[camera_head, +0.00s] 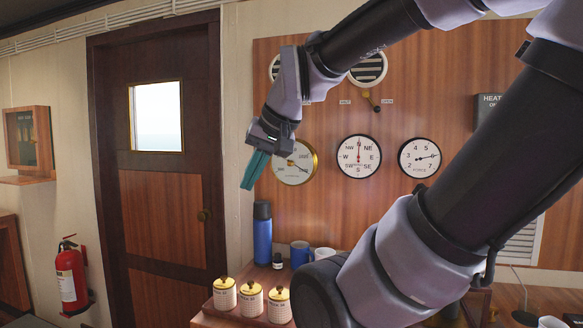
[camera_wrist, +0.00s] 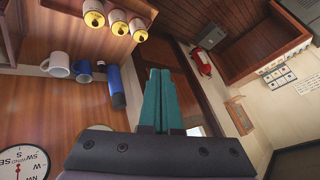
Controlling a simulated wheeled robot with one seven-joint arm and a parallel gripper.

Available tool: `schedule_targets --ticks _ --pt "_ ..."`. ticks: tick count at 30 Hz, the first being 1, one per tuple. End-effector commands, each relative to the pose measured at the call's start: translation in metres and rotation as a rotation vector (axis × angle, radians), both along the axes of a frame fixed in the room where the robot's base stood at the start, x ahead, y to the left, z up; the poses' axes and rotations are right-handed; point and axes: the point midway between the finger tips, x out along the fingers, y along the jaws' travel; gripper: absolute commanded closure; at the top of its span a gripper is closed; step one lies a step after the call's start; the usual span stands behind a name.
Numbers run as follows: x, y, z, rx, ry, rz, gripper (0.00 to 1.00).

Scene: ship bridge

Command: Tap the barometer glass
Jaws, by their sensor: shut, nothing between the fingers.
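A round white dial with a brass rim (camera_head: 299,170), which looks like the barometer, hangs on the wood panel. Its upper left is hidden behind my gripper, and its lettering is too small to read. In the wrist view only a sliver of a pale round dial (camera_wrist: 98,128) shows above the gripper body. My gripper (camera_head: 246,187) is shut and empty, with teal fingers pointing down and a little left. The fingers appear just left of the dial in the head view; I cannot tell the depth gap. The fingertips also show in the wrist view (camera_wrist: 159,72).
A wind-direction dial (camera_head: 359,157) and another black-rimmed dial (camera_head: 419,158) hang to the right. Below stand a blue flask (camera_head: 262,233), a blue mug (camera_head: 299,254), a white mug (camera_wrist: 58,64) and several gold-lidded jars (camera_head: 252,299). A door (camera_head: 160,215) is at left.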

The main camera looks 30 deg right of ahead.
Motion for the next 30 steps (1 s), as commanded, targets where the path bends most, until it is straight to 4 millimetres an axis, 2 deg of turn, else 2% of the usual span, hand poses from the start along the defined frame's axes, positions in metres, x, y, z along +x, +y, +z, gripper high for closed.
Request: schedule_targets --ticks 8,11,13,17,24,30 --pt "0.005 -0.004 0.002 -0.039 -0.004 0.029 1.00" --pt "0.020 -0.016 0.006 -0.173 -0.015 0.130 1.00" --pt "0.038 -0.032 0.011 -0.330 -0.017 0.253 1.00" --pt "0.084 -0.072 0.022 -0.707 0.013 0.591 1.00" --pt "0.175 -0.156 0.036 -1.339 0.214 1.353 1.00" --pt "0.233 -0.214 0.038 -1.628 0.428 1.929 1.00"
